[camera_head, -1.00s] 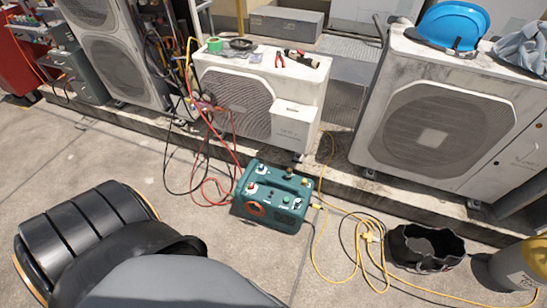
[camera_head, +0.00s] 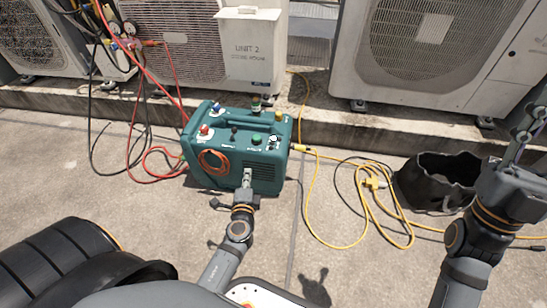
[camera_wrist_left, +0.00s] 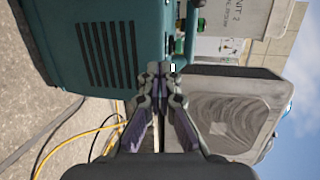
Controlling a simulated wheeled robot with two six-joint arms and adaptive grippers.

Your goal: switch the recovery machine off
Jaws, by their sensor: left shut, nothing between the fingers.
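The teal recovery machine (camera_head: 237,167) stands on the concrete in the middle of the head view. Its top panel carries a red knob (camera_head: 204,130), a green knob (camera_head: 256,139), a blue one and a small black-and-white part (camera_head: 273,140) near the right front edge; I cannot tell the switch's position. My left gripper (camera_head: 247,176) is shut and empty in front of the machine's front face, below the panel. In the left wrist view the closed fingertips (camera_wrist_left: 160,68) are beside the machine's vented side (camera_wrist_left: 110,50). My right gripper (camera_head: 522,135) is at the right edge, its fingers unclear.
Yellow cable (camera_head: 310,200) and a black open bag (camera_head: 437,180) lie right of the machine. Red and black hoses (camera_head: 135,140) run on its left. Condensers (camera_head: 425,55) stand behind on a kerb. Bare concrete (camera_head: 150,215) lies in front.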

